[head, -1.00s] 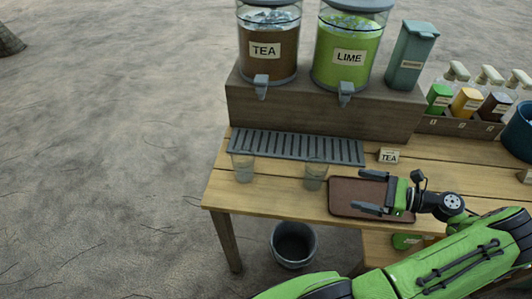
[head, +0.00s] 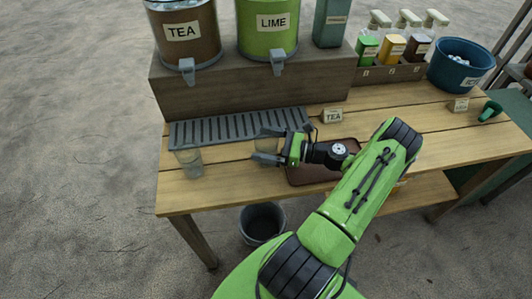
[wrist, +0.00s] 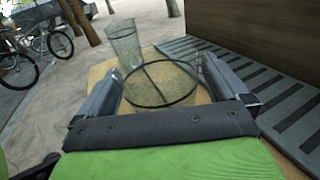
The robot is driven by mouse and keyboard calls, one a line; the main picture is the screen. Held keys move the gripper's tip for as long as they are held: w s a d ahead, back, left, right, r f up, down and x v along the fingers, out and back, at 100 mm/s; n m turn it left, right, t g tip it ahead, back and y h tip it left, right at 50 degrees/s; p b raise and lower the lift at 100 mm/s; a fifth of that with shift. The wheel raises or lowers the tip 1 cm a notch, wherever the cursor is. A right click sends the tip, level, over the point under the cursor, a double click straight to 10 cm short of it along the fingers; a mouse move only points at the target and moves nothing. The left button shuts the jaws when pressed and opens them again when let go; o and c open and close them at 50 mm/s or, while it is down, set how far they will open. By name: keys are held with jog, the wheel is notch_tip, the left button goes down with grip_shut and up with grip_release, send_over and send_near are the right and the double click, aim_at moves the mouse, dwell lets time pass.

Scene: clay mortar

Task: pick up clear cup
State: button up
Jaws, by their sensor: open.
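Two clear cups stand on the wooden table. The left clear cup (head: 189,163) is by the left end of the slotted drip tray (head: 238,127), and it also shows upright in the wrist view (wrist: 124,45). The right clear cup (head: 265,145) is between the two fingers of my gripper (head: 262,146). In the wrist view its round rim (wrist: 160,84) lies between the fingers of my open gripper (wrist: 170,92). A finger partly covers this cup in the head view, and I cannot tell whether either finger touches it.
The tea dispenser (head: 183,35) and lime dispenser (head: 268,27) stand on a wooden riser (head: 250,85) behind the drip tray. A brown tray (head: 305,176) lies under my arm. A TEA sign (head: 333,115) and an ice bucket (head: 461,66) are to the right. A bucket (head: 262,224) is below the table's front edge.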

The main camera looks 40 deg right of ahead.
jog(key=shift+x, duration=0.85)
jog(key=c, duration=1)
